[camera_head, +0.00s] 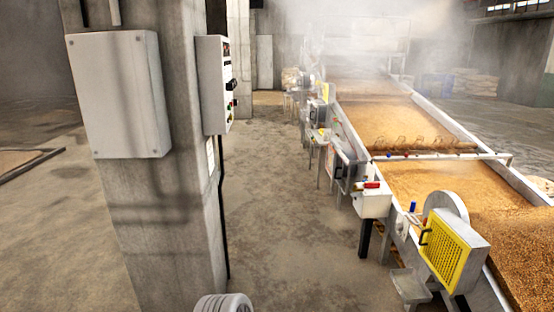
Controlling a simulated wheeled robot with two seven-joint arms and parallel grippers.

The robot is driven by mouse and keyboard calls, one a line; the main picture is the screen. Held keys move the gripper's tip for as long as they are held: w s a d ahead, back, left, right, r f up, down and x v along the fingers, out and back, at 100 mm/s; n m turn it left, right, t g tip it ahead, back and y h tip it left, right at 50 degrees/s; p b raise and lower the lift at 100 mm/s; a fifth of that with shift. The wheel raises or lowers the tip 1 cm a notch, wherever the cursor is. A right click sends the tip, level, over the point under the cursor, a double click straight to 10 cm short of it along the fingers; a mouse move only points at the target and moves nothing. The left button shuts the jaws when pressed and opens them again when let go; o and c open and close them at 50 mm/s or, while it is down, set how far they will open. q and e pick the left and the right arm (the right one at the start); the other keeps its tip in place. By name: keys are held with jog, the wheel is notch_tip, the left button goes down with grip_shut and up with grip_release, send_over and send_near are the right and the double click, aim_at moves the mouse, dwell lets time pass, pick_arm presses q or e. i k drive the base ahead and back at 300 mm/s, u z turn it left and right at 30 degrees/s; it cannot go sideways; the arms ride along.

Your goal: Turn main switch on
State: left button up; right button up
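A light grey control panel (212,84) is fixed to the right-hand side of a concrete pillar. Its front faces right and shows only edge-on. A black knob or handle (231,84) sticks out from its middle, with small coloured parts above and below it. I cannot tell which of these is the main switch or how it is set. A plain closed grey box (118,95) hangs on the pillar's near face. Neither of my grippers is in view. A white rounded part at the bottom edge may be mine.
The concrete pillar (165,235) stands at left centre. A bare floor aisle (275,200) runs between it and a long grain bed (400,125) on the right. A yellow-guarded machine (450,250) stands at lower right. Steam hangs at the back.

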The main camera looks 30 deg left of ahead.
aim_at(369, 185)
jog(key=u, duration=0.05)
jog(key=k, duration=0.3)
jog(key=z, duration=0.65)
jog(key=i, duration=2.35)
jog(key=u, duration=2)
jog(key=i, duration=1.05)
jog(key=u, duration=1.1)
